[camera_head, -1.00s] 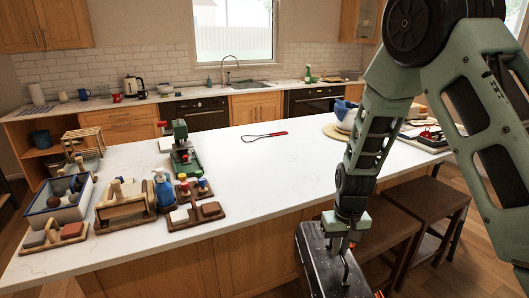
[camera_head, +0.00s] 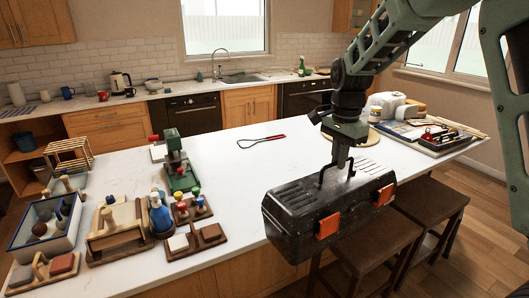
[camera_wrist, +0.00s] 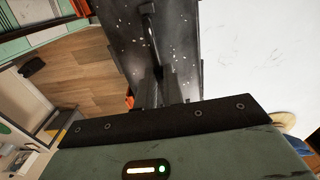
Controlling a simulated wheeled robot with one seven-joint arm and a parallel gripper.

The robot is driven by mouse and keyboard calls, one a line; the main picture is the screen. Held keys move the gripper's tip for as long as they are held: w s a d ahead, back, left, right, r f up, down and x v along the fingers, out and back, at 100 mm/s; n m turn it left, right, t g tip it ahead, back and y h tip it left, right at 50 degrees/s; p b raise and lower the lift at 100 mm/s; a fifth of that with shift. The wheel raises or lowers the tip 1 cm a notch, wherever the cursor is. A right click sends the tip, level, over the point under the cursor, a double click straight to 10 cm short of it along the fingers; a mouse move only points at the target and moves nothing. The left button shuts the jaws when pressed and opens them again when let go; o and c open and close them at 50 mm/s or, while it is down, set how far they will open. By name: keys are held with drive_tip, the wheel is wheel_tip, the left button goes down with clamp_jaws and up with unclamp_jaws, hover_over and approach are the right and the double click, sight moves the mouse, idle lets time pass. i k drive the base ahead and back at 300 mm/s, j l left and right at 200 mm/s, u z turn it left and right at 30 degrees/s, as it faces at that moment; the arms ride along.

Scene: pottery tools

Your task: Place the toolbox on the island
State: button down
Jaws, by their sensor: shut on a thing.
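The toolbox (camera_head: 325,212) is a black, worn case with orange latches and a thin handle on top. My gripper (camera_head: 338,166) is above it, shut on its handle. The toolbox hangs in the air at the island's near edge, partly in front of the white island top (camera_head: 235,180). In the wrist view the toolbox (camera_wrist: 185,50) fills the upper middle below the fingers (camera_wrist: 160,88). The island top also shows there at the right (camera_wrist: 255,60).
Brown stools (camera_head: 430,205) stand below at the right. Pottery tools, a blue-rimmed bin (camera_head: 28,245) and a green device (camera_head: 176,160) crowd the island's left. A tool tray (camera_head: 440,140) is at the right end. The middle is clear.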

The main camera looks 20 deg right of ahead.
sight(276, 165)
drive_tip(key=i, duration=1.15)
drive_tip(key=i+l+u, duration=0.2)
drive_tip(key=i, duration=0.35)
drive_tip(key=i+u, duration=0.1)
drive_tip(key=u, duration=0.2)
